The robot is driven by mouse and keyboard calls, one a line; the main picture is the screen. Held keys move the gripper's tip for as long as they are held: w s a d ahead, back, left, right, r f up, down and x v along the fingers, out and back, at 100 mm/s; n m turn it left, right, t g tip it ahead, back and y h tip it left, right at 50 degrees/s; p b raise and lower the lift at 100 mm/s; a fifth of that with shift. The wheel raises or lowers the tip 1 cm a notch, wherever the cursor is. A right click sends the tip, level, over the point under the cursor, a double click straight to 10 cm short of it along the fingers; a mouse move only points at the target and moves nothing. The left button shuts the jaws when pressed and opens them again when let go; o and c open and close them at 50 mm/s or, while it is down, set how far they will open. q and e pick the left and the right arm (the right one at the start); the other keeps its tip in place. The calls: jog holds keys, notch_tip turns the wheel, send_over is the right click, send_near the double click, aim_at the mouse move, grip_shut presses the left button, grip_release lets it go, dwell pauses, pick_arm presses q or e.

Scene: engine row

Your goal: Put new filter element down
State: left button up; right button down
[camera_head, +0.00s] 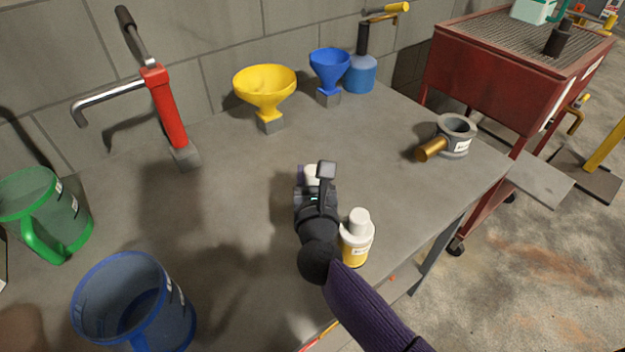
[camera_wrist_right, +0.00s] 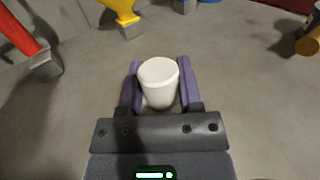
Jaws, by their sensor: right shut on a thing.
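The new filter element (camera_wrist_right: 159,80) appears as a white, round-topped cylinder in the right wrist view. It stands upright between the two purple fingers of my right gripper (camera_wrist_right: 160,92), which are shut on it. In the head view my right gripper (camera_head: 315,180) is over the middle of the grey workbench (camera_head: 225,215), and only a bit of the white element (camera_head: 309,173) shows past it. I cannot tell whether the element touches the bench top. My left gripper is not in view.
A white and yellow bottle (camera_head: 356,238) stands close beside my right wrist. A grey housing with a brass handle (camera_head: 455,136) is at the right. Funnels (camera_head: 265,92), a red pump (camera_head: 166,110), a green jug (camera_head: 45,212) and a blue jug (camera_head: 132,305) stand around. Bench between is clear.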

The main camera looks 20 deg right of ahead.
jog(key=shift+f, duration=0.2)
jog(key=shift+c, duration=1.4)
grip_release()
jog(key=shift+r, duration=0.1)
jog(key=shift+r, duration=0.3)
jog(key=v, duration=1.2)
jog(key=shift+f, duration=0.2)
